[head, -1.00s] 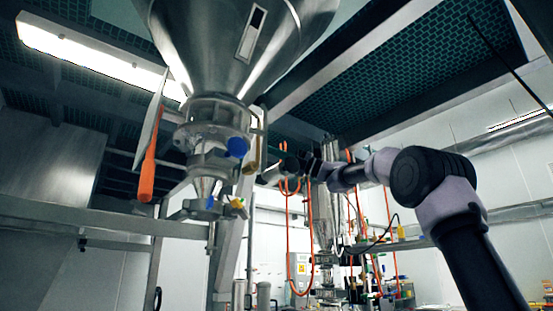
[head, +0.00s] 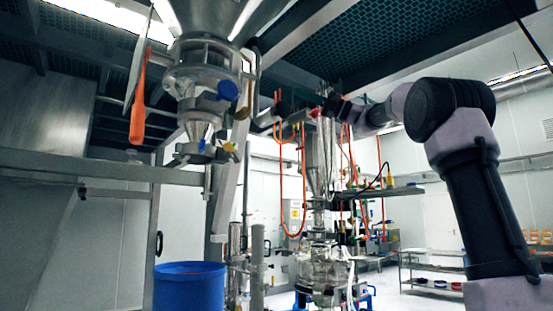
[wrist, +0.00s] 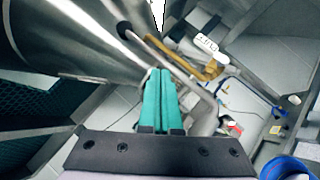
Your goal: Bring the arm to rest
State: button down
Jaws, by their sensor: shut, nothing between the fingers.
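My gripper (wrist: 160,74) shows in the wrist view with its two teal fingers pressed together and nothing between them. It is beside a large steel cone or pipe (wrist: 70,40) and near a yellow-brown handle (wrist: 195,60); I cannot tell whether it touches either. In the head view my arm reaches in from the right, raised, with its far end pointing left towards the steel sifter column (head: 205,95). The gripper itself is small and hard to make out there.
An orange-handled tool (head: 138,110) hangs left of the column. A blue barrel (head: 189,287) stands below. Orange hoses (head: 303,190) hang around a second steel cone (head: 320,155) behind. A metal shelf cart (head: 435,270) stands at the right; some bare floor shows near it.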

jog(key=s+a+f+n+t+h, duration=0.1)
jog(key=s+f+n+h, duration=0.25)
jog(key=f, duration=0.45)
jog(key=s+a+f+n+t+h, duration=0.2)
jog(key=f+h, duration=0.2)
jog(key=f, duration=0.4)
jog(key=s+a+f+n+t+h, duration=0.1)
jog(key=s+f+n+h, duration=0.15)
jog(key=f, duration=0.55)
jog(key=s+d+f+n+h, duration=0.3)
jog(key=s+d+f+n, duration=0.2)
jog(key=f, duration=0.4)
jog(key=s+d+f+n+h, duration=0.4)
jog(key=s+d+f+n, duration=0.1)
jog(key=f+n, duration=0.3)
jog(key=s+d+f+n+t+h, duration=0.1)
jog(key=s+d+f+n+h, duration=0.3)
jog(key=f, duration=0.5)
jog(key=shift+s+d+f+n, duration=0.45)
jog(key=shift+s+n, duration=0.55)
jog(key=shift+n, duration=0.2)
